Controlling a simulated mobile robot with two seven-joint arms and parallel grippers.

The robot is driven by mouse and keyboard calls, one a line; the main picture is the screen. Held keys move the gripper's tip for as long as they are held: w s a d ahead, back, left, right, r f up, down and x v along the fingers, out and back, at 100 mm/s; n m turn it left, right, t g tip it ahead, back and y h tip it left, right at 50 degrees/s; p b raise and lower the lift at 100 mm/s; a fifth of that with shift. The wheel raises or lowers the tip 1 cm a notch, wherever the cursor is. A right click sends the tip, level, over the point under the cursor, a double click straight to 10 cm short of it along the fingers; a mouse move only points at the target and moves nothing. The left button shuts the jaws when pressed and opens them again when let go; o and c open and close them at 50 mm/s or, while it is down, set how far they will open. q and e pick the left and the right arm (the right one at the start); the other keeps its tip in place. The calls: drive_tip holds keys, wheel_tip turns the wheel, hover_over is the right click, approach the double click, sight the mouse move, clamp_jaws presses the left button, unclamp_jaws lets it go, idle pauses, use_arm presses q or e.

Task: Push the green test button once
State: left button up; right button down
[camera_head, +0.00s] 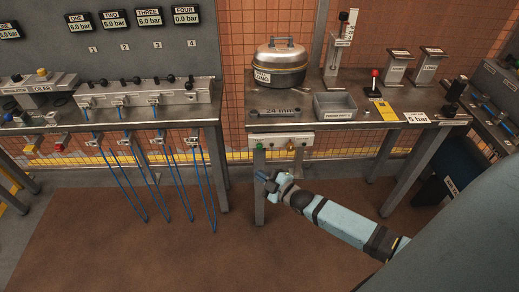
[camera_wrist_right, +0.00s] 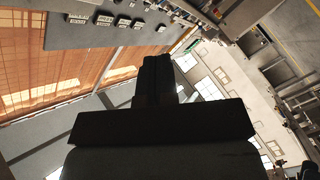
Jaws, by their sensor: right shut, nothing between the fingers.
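The green test button (camera_head: 259,146) appears as a small green dot at the left end of a white control box (camera_head: 282,141) under the front edge of the right-hand workbench. My right gripper (camera_head: 262,175) is below that box, near the bench's front left leg, shut and empty. In the head view it sits a short way below the green button, and no contact shows. In the right wrist view the closed dark fingers (camera_wrist_right: 157,70) point ahead; the button cannot be made out there. My left gripper is not in view.
The workbench (camera_head: 298,116) carries a lidded pot (camera_head: 280,66), a grey tray (camera_head: 335,106) and a red-knobbed lever (camera_head: 374,82). A left bench (camera_head: 185,118) has blue hoses (camera_head: 172,190) hanging down. The brown floor (camera_head: 130,260) in front is clear.

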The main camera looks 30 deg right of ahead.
sight(259, 146)
use_arm(q)
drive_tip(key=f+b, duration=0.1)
drive_tip(key=b, duration=0.1)
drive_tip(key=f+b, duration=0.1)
drive_tip(key=b, duration=0.1)
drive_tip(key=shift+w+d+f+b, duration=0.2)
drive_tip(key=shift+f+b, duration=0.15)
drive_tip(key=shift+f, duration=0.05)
use_arm(e)
drive_tip(key=w+d, duration=0.4)
drive_tip(key=w, duration=0.3)
drive_tip(key=shift+w+d, duration=0.25)
drive_tip(key=shift+d, duration=0.05)
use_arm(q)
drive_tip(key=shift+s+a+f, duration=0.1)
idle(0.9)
use_arm(e)
drive_tip(key=shift+w+d, duration=0.25)
drive_tip(key=shift+w, duration=0.1)
idle(0.4)
